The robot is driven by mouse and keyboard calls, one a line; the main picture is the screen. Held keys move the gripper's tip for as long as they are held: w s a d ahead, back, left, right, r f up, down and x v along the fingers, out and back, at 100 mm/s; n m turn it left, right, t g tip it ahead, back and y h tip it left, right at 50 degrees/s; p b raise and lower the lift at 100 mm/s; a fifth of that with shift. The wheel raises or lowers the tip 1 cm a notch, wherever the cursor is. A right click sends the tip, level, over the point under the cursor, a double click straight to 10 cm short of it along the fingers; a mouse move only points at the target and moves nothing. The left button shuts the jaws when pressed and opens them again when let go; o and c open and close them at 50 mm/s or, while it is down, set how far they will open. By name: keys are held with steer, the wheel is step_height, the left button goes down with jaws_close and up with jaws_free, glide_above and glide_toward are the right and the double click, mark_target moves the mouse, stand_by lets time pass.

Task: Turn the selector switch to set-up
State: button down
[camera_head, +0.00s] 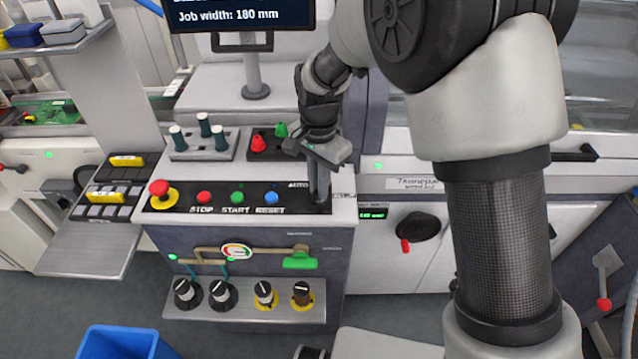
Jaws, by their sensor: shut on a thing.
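My gripper (319,196) reaches down from above onto the right end of the black button strip (220,208) on the control panel. Its fingers are shut on the selector switch, which they hide almost wholly. The label AUTO (298,185) shows just left of the fingers. A second label, cut off by the fingers, shows to their right, near the panel's right edge. I cannot tell which way the switch points.
The strip also bears a red emergency stop (160,187), a red stop button (204,197), a green start button (237,197) and a blue reset button (271,197). Holders with nozzles and cones stand behind. A monitor (238,14) stands at the back.

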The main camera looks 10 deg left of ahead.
steer(key=shift+m+p, duration=0.3)
steer(key=shift+m, duration=1.4)
steer(key=c, duration=1.8)
jaws_free()
steer(key=shift+c, duration=0.2)
step_height(320, 180, up, 18)
steer(key=p, duration=0.1)
steer(key=shift+f, duration=0.25)
